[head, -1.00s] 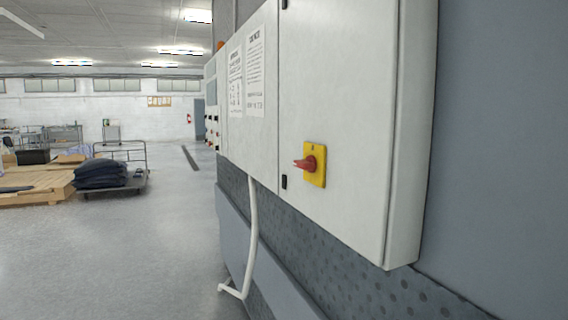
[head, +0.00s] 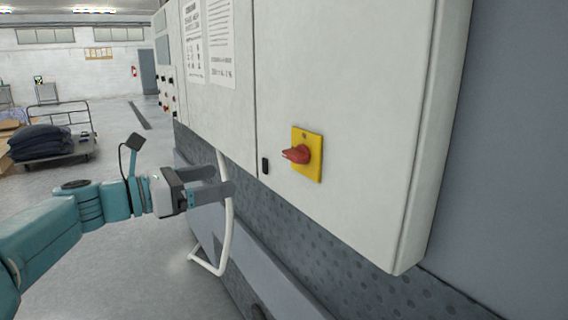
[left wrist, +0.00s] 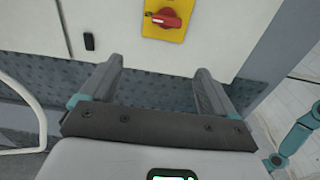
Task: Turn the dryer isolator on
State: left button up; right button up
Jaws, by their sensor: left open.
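The dryer isolator is a red rotary handle (head: 297,154) on a yellow plate (head: 313,168), mounted on the door of a pale grey cabinet (head: 345,90) in the head view. In the left wrist view the red handle (left wrist: 166,18) on its yellow plate (left wrist: 163,33) is at the top, beyond the fingertips, and lies roughly sideways. My left gripper (head: 222,178) is open and empty, to the left of and a little below the isolator, apart from it. Its two fingers also show in the left wrist view (left wrist: 158,75). My right gripper is out of view.
A white pipe (head: 228,225) runs down beneath the cabinet, behind my left gripper. A small black latch (head: 265,166) sits left of the isolator. Dark textured panelling (head: 330,240) lies below the cabinet. A trolley with dark sacks (head: 40,142) stands far left; the floor between is open.

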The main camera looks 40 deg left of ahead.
aim_at(289, 156)
pick_arm(q)
jog(key=r+p+x, duration=0.1)
jog(key=x, duration=0.4)
jog(key=p+x, duration=0.1)
jog(key=x, duration=0.3)
jog(key=d+r+p+x, duration=0.1)
jog(key=p+x, duration=0.1)
jog(key=x, duration=0.3)
jog(key=shift+w+d+r, duration=0.1)
jog(key=shift+r, duration=0.25)
jog(key=shift+w+d, duration=0.2)
jog(key=shift+w, duration=0.3)
jog(key=shift+f, duration=0.1)
jog(key=c, duration=1.1)
